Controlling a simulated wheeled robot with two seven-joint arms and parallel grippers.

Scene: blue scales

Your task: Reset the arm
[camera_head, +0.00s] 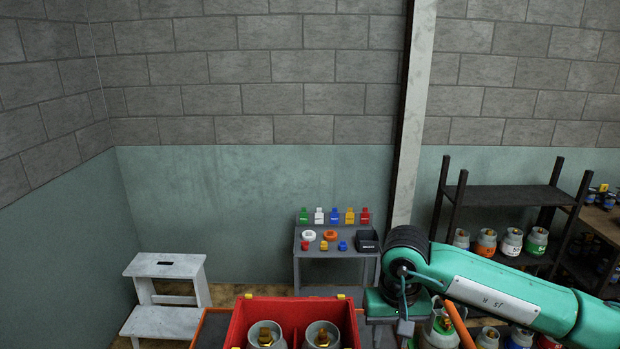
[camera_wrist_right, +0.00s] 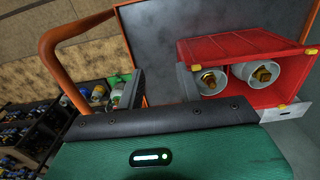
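My right arm (camera_head: 510,289) is green with black joints. It reaches in from the right edge of the head view and bends downward beside the red crate. In the right wrist view, the two dark fingers of my right gripper (camera_wrist_right: 161,82) stand well apart, with only a grey surface showing between them. The gripper is open and empty. In the head view its fingertips are hidden at the bottom. The red crate (camera_head: 238,325) holds two grey cylinders with brass valves; in the wrist view the crate (camera_wrist_right: 245,48) is right of the fingers. My left gripper does not show.
An orange handle rail (camera_wrist_right: 50,62) curves close to the left finger in the wrist view. A grey stand (camera_head: 326,267) with coloured items is at the back wall. A white step stool (camera_head: 167,265) stands left. A dark shelf (camera_head: 510,195) with gas cylinders is at the right.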

